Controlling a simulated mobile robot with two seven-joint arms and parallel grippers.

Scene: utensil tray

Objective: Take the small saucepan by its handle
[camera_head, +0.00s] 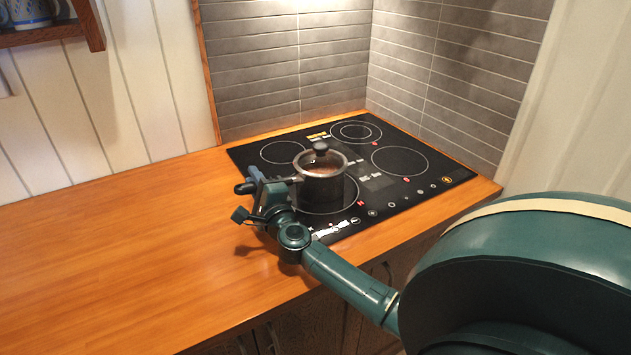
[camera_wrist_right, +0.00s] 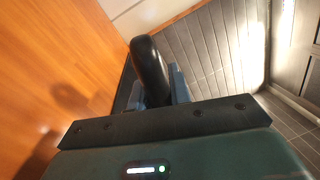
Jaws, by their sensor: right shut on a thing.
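The small saucepan (camera_head: 322,189) is dark, with a glass lid and a black knob. It is upright over the front left ring of the hob; I cannot tell whether its base touches the glass. Its handle (camera_head: 245,188) points left. My right gripper (camera_head: 264,187) is shut around the handle, and the handle's end sticks out past the fingers. In the right wrist view the black handle (camera_wrist_right: 152,70) stands up between the fingers, whose tips are mostly hidden. My left gripper is not in view.
The black hob (camera_head: 440,182) is set in a wooden counter (camera_head: 110,245). The counter left of the hob is clear. Grey tiled walls close off the back and right. A wooden shelf (camera_head: 50,33) with a blue-patterned cup (camera_head: 30,12) hangs at the upper left.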

